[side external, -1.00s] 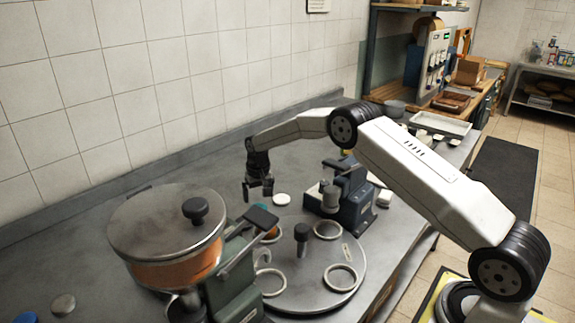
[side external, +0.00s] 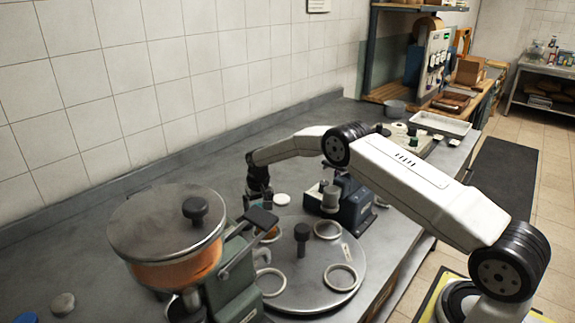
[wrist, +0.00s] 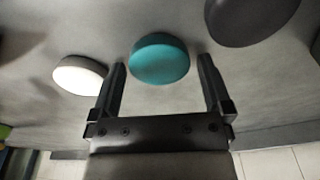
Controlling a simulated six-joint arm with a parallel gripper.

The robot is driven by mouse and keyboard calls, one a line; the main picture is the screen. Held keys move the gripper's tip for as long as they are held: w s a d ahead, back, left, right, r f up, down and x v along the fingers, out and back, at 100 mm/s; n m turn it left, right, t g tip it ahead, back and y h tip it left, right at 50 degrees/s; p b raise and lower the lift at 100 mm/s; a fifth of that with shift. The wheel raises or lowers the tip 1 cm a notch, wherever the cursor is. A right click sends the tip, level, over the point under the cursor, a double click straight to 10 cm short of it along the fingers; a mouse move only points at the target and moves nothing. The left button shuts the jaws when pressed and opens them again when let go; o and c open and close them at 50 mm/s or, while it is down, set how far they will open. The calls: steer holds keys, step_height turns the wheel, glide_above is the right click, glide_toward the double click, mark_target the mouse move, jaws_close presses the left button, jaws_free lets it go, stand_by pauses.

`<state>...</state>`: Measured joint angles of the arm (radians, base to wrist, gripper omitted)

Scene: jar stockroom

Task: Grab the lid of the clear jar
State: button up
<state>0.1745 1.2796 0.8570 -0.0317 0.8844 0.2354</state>
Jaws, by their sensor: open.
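A teal lid (wrist: 160,60) lies flat in the wrist view, in the gap between the two fingers of my gripper (wrist: 163,68). The fingers are open, one on each side, and do not visibly touch it. A white lid (wrist: 80,75) is just left of the left finger; a white lid also shows in the side view (side external: 283,199), right of my gripper (side external: 259,205). A dark round piece (wrist: 252,20) is cut off at the wrist view's upper right. In the side view my fingertips are partly hidden behind the filling machine. I cannot tell which jar is the clear one.
A filling machine with a lidded hopper (side external: 165,225) stands front left. A turntable (side external: 310,268) with ring holders and a black knob (side external: 302,236) is in front of my gripper. A green-grey device (side external: 350,200) is to the right. The bench along the wall is mostly clear.

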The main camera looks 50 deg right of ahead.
steer(key=c, duration=1.1)
steer(key=shift+r, duration=0.1)
steer(key=shift+r, duration=1.3)
steer(key=shift+s+r, duration=0.15)
steer(key=shift+r, duration=0.15)
steer(key=shift+s+a+r, duration=0.35)
steer(key=shift+s+r, duration=1.25)
steer(key=shift+s, duration=0.65)
steer(key=shift+s+a+r, duration=0.35)
steer(key=shift+s+r, duration=1.25)
steer(key=shift+s, duration=0.7)
steer(key=shift+s+a+r, duration=0.35)
steer(key=shift+s+r, duration=1.25)
steer(key=shift+s, duration=0.65)
